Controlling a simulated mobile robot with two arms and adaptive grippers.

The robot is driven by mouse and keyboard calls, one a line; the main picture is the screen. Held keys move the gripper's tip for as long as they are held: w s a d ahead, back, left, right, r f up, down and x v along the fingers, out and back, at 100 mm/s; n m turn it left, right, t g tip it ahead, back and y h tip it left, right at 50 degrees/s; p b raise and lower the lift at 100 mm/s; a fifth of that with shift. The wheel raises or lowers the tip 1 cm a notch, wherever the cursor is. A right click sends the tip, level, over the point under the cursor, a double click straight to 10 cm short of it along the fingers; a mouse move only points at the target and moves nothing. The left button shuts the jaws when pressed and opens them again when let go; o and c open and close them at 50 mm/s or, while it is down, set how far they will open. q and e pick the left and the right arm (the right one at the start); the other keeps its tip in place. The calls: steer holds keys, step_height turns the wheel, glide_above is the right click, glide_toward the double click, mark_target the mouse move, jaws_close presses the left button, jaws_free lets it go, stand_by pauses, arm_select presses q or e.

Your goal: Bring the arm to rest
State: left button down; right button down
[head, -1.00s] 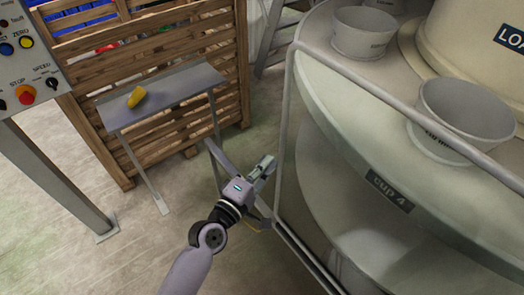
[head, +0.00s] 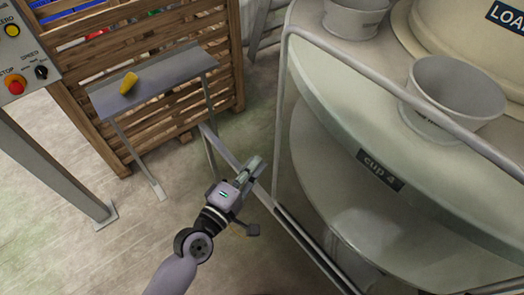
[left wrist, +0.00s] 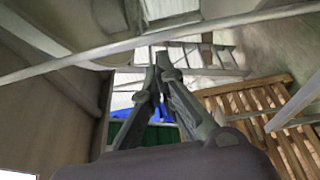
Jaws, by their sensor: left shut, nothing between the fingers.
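My left arm comes in from the bottom of the head view. Its gripper (head: 254,166) is over the floor, between the small grey table and the large round machine, close to the machine's frame rail. In the left wrist view the gripper fingers (left wrist: 160,62) come together at their tips, shut with nothing between them. My right gripper is in neither view.
The grey table (head: 165,80) bears a yellow object (head: 129,83). A slatted wooden crate (head: 215,30) stands behind it. The machine (head: 330,100) with white cups (head: 455,95) fills the right. A control panel (head: 22,60) stands left. Floor at lower left is clear.

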arm_select(q)
steer(key=v, duration=0.6)
steer(key=s+a+f+m+g+y+b, duration=0.15)
steer(key=a+f, duration=0.25)
steer(key=f, duration=0.8)
steer(key=s+a+f+m+g+y+p, duration=0.1)
steer(key=s+a+f+m+g+y, duration=0.15)
steer(key=f, duration=0.85)
steer(key=s+a+f+m+g+y+b, duration=0.1)
steer(key=a+f+m+g+y, duration=0.3)
steer(key=f, duration=0.8)
steer(key=s+a+f+m+g+y, duration=0.1)
steer(key=s+a+f+m+g, duration=0.2)
steer(key=s+f, duration=0.7)
steer(key=s+a+f+m+g+b, duration=0.1)
steer(key=s+a+f, duration=0.4)
steer(key=s+f, duration=0.5)
steer(key=s+m+g, duration=0.1)
steer(key=s+g, duration=0.1)
steer(key=s, duration=0.5)
steer(key=shift+a+f+m+y, duration=0.15)
steer(key=shift+a+m+y, duration=0.1)
steer(key=shift+m+y, duration=0.15)
steer(key=shift+w, duration=0.1)
